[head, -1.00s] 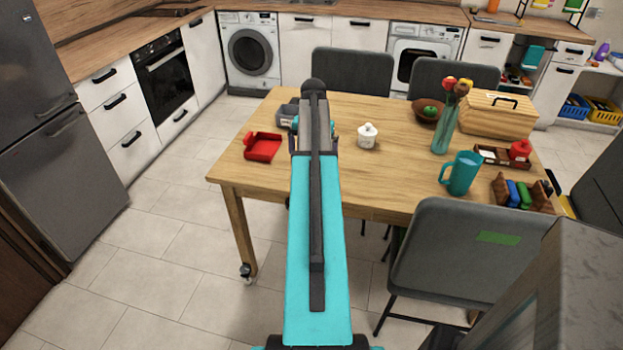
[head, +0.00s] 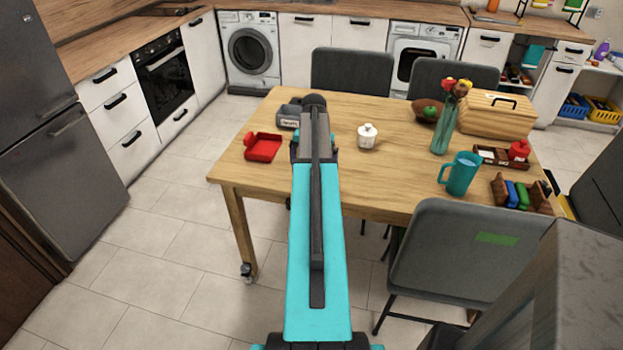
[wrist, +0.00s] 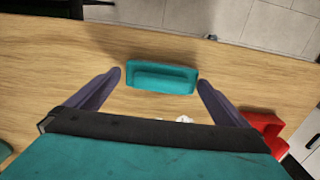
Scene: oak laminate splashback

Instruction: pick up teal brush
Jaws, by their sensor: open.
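The teal brush (wrist: 162,77) lies on the wooden table, seen in the wrist view as a rounded teal block with a raised middle. My gripper (wrist: 159,79) is open, with one dark finger to each side of the brush and visible gaps between fingers and brush. Nothing is held. In the head view my own arm hides the brush and most of the gripper.
On the table (head: 380,188), a red tray (head: 263,148) and a grey container (head: 289,113) stand to the left. A white lidded pot (head: 367,136) stands right of my arm. A teal mug (head: 461,174), glass vase (head: 444,125) and wooden box (head: 497,115) are farther right.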

